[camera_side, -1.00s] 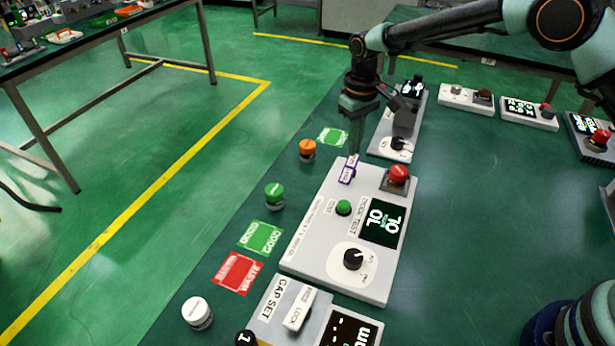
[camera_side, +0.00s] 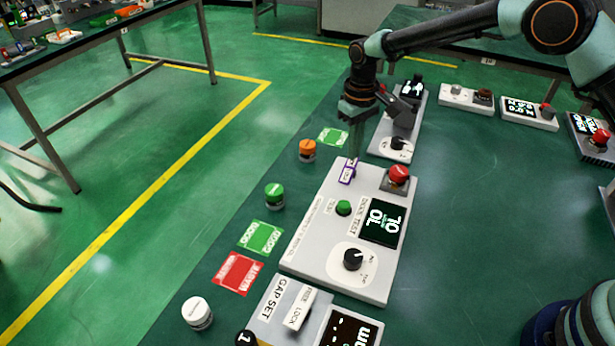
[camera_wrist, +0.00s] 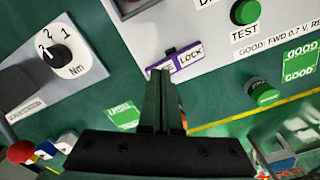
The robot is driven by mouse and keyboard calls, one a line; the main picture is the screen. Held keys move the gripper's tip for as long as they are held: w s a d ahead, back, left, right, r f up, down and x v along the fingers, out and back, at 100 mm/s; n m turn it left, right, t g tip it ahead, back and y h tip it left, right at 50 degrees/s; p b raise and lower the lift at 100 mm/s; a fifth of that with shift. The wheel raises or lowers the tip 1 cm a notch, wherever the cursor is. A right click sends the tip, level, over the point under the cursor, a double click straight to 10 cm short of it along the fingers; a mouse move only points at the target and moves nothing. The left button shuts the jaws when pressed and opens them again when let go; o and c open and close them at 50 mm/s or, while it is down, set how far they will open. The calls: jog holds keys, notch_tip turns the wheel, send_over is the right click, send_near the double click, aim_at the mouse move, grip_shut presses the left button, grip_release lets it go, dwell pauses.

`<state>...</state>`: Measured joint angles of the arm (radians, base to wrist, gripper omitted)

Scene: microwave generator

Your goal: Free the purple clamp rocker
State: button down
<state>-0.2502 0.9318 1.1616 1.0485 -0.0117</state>
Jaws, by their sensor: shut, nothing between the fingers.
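The purple clamp rocker (camera_side: 347,173) sits at the far end of the large light-grey test panel (camera_side: 335,225). It also shows in the wrist view (camera_wrist: 189,55), with a white label. "LOCK" is readable there, and the other end's word is partly covered by my fingertips. My gripper (camera_side: 353,160) points down at the rocker. In the wrist view my gripper (camera_wrist: 163,74) has its fingers together and empty, with the tips at the partly covered label end. They look in contact or very close; I cannot tell which.
On the same panel are a red button (camera_side: 399,174), a green TEST button (camera_side: 344,208), a display (camera_side: 383,222) and a black knob (camera_side: 353,259). A torque unit with a dial (camera_side: 397,144) stands behind. Orange (camera_side: 307,150) and green (camera_side: 275,195) round-topped pieces stand to the left.

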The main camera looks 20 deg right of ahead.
jog(key=shift+f, duration=0.6)
dwell(0.3)
jog(key=shift+r, duration=3.55)
jog(key=shift+r, duration=0.1)
jog(key=s+d+r+m+t, duration=0.1)
jog(key=s+d+r, duration=0.35)
jog(key=r, duration=0.25)
jog(key=s+d+r+t, duration=0.2)
jog(key=s+d+r, duration=0.1)
jog(key=s+r, duration=0.3)
jog(key=s+d+m+t, duration=0.1)
jog(key=s+d, duration=0.1)
jog(key=s, duration=0.4)
jog(key=s+d+m+t, duration=0.1)
jog(key=s+d, duration=0.2)
jog(key=s, duration=0.3)
jog(key=shift+s+d+r+t, duration=0.2)
jog(key=shift+s+d+t, duration=0.1)
jog(key=shift+s+d, duration=0.1)
